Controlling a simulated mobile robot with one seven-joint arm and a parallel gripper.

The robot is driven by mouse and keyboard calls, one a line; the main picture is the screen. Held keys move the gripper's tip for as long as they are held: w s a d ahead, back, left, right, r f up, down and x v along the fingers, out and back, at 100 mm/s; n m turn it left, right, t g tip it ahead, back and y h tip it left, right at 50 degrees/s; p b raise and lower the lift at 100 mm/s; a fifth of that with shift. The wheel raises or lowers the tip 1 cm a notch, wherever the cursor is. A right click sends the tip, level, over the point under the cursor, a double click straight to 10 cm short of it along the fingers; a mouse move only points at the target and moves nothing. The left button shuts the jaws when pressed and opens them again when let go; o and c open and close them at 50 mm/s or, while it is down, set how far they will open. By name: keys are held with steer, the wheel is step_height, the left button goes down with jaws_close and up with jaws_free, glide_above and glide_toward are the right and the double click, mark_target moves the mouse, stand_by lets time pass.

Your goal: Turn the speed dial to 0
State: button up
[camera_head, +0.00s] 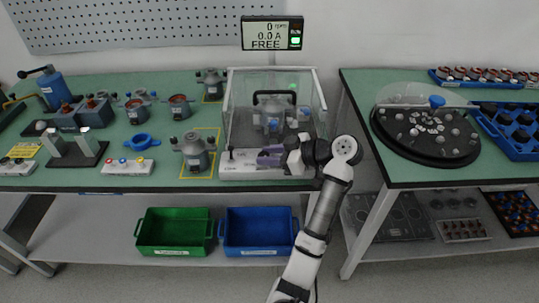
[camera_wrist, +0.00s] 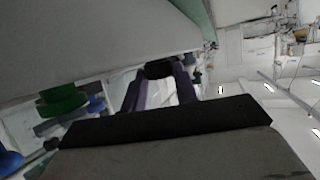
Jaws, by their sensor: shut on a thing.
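The test stand (camera_head: 232,172) has a pale front panel and a clear enclosure. A dark motor-like unit (camera_head: 271,112) sits inside the enclosure. My gripper (camera_head: 268,158), with purple fingers, is at the front panel. In the wrist view my gripper (camera_wrist: 160,88) is shut on a black knob (camera_wrist: 159,69), which looks like the speed dial. The dial's marks and pointer do not show. The display (camera_head: 271,33) above reads 0 rpm, 0.0 A and FREE, with a green light beside the text.
On the left table (camera_head: 110,190) stand several stators, a blue press (camera_head: 55,90) and a button box (camera_head: 128,167). A green bin (camera_head: 175,231) and a blue bin (camera_head: 258,231) are on the shelf below. The right table holds a round turntable (camera_head: 425,135).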

steer(key=shift+f, duration=0.1)
steer(key=o, duration=1)
steer(key=shift+c, duration=0.2)
